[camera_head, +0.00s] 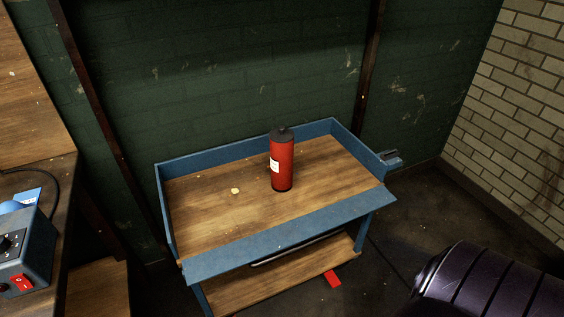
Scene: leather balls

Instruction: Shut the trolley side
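The trolley has a blue frame, a wooden top deck (215,205) and a lower wooden shelf (280,275). Its blue back side (245,142) and left side (165,210) stand up around the deck. The blue front side (290,236) appears folded outward along the deck's near edge; its exact angle is hard to tell. A blue handle or bracket (390,158) sticks out at the right end. A red cylinder (282,163) with a dark cap and white label stands upright on the deck. Neither of my grippers is in view.
A wooden bench (55,205) with a blue switch box (28,252) stands at the left. A dark purple, banded rounded object (490,285) lies at the lower right. A green wall is close behind the trolley. Dark floor (425,215) is open to the right.

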